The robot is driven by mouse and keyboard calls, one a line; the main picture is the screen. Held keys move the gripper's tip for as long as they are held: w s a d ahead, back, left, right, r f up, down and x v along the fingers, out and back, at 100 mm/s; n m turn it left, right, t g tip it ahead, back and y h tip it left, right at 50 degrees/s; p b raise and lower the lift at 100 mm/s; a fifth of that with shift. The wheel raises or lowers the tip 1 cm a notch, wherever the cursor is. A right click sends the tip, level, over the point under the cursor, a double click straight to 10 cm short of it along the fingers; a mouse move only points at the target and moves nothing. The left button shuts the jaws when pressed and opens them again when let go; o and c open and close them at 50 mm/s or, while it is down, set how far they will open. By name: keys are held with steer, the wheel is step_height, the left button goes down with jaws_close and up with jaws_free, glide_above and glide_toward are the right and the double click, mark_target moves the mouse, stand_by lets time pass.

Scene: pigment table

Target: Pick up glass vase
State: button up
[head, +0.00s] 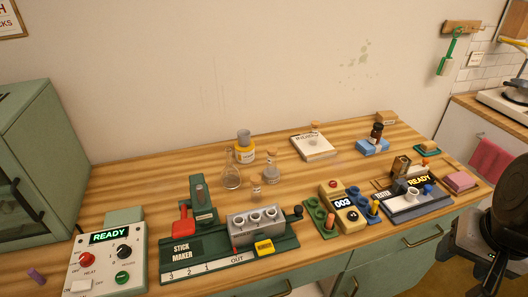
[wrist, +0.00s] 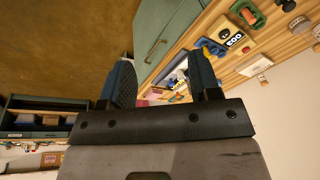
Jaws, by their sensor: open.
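Two small clear glass vessels stand upright near the middle of the wooden table in the head view. The left one (head: 231,180) has a round body and a narrow neck; the right one (head: 271,175) is a little shorter. I cannot tell for certain which is the glass vase. My gripper (wrist: 162,78) is open and empty in the wrist view, with its two dark fingers apart. It is away from the glass vessels, and neither shows clearly in the wrist view.
A yellow-labelled jar (head: 245,150) stands close behind the vessels. The stick maker (head: 225,252) with its red lever is in front of them. The READY heater box (head: 105,262) is at front left, the 003 counter (head: 343,207) and tester (head: 412,207) at right. The table's back left is clear.

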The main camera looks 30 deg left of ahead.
steer(key=w+a+f+m+g+y, duration=0.1)
steer(key=w+a+m+y, duration=0.1)
steer(key=w+a, duration=0.35)
steer(key=w+a+f+m+g+y, duration=0.1)
steer(key=w+a+y, duration=0.15)
steer(key=a, duration=0.55)
steer(key=m+g+y, duration=0.1)
steer(key=m+y, duration=0.7)
steer(key=m, duration=0.5)
glide_toward(231, 162)
steer(key=x, duration=0.3)
steer(key=shift+w+a+f, duration=0.1)
steer(key=shift+a, duration=0.05)
steer(key=shift+x, duration=1.25)
steer(key=shift+a, duration=0.1)
steer(key=shift+x, duration=2.5)
